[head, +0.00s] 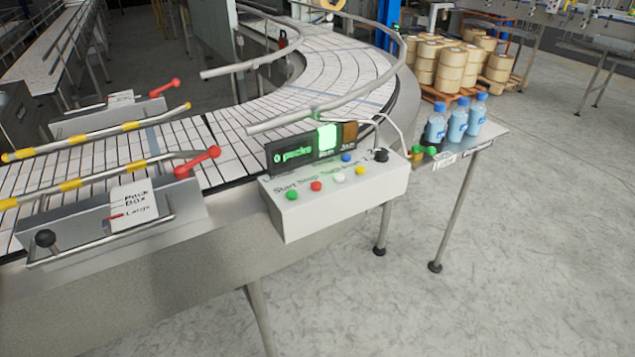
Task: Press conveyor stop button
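A white control box (335,198) is mounted on the near side of the conveyor (215,143), in the middle of the head view. Its top carries a green button (292,195), a red button (316,186), a white button (340,178), a yellow button (361,170), a blue button (346,158) and a black knob (381,155). Handwriting on the box reads "Start Stop", with the rest hard to read. A display (305,150) behind the buttons shows green text and a lit green panel. Neither of my grippers is in view.
Three blue-capped bottles (457,127) stand on a small side table (480,141) right of the box. Red-handled levers (198,162) and guide rails line the conveyor. Stacked rolls (447,70) sit on pallets behind. The floor at right front is clear.

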